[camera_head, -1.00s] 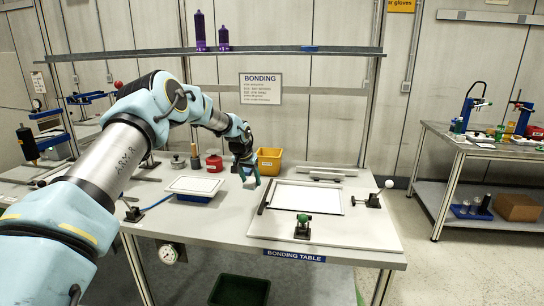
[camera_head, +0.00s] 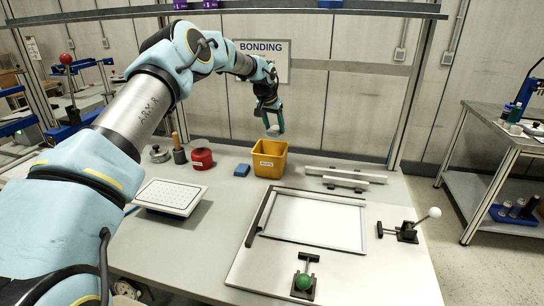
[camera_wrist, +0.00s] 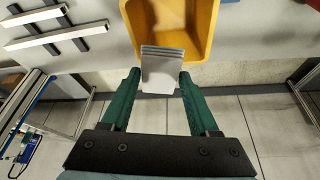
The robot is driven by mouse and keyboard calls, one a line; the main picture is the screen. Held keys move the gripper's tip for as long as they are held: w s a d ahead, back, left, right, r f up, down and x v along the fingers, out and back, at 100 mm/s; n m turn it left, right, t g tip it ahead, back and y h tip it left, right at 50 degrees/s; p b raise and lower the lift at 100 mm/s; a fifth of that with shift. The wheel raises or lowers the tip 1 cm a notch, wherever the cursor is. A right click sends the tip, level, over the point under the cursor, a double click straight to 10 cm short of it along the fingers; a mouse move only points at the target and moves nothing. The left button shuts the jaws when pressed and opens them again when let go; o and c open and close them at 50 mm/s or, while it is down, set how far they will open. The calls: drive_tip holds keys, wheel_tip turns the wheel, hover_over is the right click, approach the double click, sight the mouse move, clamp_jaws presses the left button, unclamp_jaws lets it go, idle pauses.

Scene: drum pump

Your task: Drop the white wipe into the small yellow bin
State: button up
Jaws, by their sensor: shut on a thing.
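The small yellow bin (camera_head: 269,160) stands at the back of the bonding table, right of the red container. My gripper (camera_head: 273,122) is above the bin, apart from it. It is shut on the white wipe (camera_head: 273,131), which hangs as a small pale piece between the fingertips. In the wrist view the white wipe (camera_wrist: 162,70) sits between the green fingers of my gripper (camera_wrist: 160,80), and it overlaps the near rim of the yellow bin (camera_wrist: 205,28). The bin's interior shows partly beyond the wipe. In this view the fingertips lie just short of the bin's rim.
A red container (camera_head: 202,159) and a blue block (camera_head: 242,170) stand left of the bin. Metal bars (camera_head: 345,178) lie to its right. A framed white panel (camera_head: 315,222) with clamps lies in front. A white perforated plate (camera_head: 170,197) is at the left.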

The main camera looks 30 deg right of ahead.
drive_tip(key=shift+f, duration=2.9)
drive_tip(key=o, duration=1.4)
drive_tip(key=shift+s+a+r, duration=0.1)
drive_tip(key=b+v, duration=0.4)
drive_tip(key=v, duration=0.6)
drive_tip(key=shift+s+a+r+b, duration=0.1)
drive_tip(key=shift+s+r+b, duration=0.1)
drive_tip(key=shift+b, duration=0.2)
